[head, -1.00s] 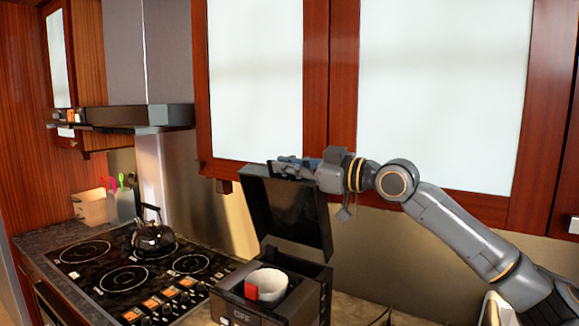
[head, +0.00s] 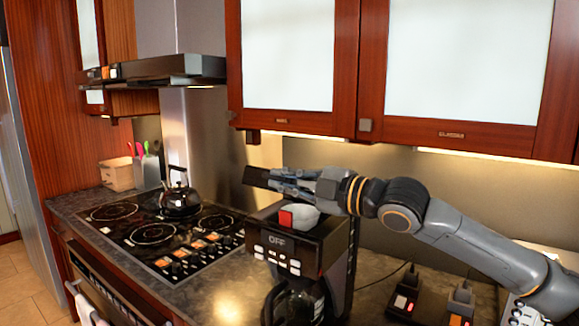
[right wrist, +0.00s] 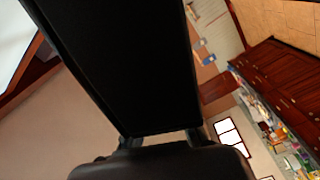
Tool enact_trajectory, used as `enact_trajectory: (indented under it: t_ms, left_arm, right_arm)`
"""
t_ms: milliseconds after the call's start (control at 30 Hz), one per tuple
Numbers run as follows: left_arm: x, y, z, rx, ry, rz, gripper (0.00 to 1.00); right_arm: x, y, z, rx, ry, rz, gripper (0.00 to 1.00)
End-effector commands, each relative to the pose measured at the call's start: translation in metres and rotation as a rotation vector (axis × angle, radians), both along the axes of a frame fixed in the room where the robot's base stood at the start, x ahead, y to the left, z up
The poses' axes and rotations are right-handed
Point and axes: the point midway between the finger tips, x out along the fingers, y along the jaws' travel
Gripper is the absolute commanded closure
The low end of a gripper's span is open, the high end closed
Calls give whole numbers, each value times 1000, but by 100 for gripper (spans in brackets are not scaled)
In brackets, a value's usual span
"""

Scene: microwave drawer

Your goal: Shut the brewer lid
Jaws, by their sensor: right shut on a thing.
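The black coffee brewer (head: 335,240) stands on the counter, with an OFF display and several buttons on its front. Its top is open, and a white cup-like basket (head: 305,217) with a red tab shows in it. The brewer lid (head: 256,178) shows as a dark edge raised above the brewer top, a gap apart from it. My right gripper (head: 287,182) is shut on the lid's edge; in the right wrist view the lid (right wrist: 125,60) is a large black panel running out from the fingers. The gripper hides much of the lid in the head view. My left gripper is out of view.
A stove (head: 165,238) with a black kettle (head: 180,199) is to the left. A glass carafe (head: 297,305) sits in the brewer's lower part. Dark devices (head: 405,300) with a cable lie to the right. Wall cabinets (head: 355,130) hang above my arm.

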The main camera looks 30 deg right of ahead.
Motion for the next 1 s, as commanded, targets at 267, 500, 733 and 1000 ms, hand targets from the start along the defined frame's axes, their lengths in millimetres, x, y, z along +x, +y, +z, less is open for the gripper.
enact_trajectory:
  t_ms: [267,500,733,1000]
  left_arm:
    - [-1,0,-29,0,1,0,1]
    - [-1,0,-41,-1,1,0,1]
    - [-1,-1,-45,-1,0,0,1]
    - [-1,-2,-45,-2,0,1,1]
  right_arm:
    - [-3,7,-55,-197,-79,3,100]
    - [-3,7,-79,-302,-126,3,100]
    - [-3,7,-88,-346,-144,3,100]
    - [-2,6,-91,-356,-144,3,100]
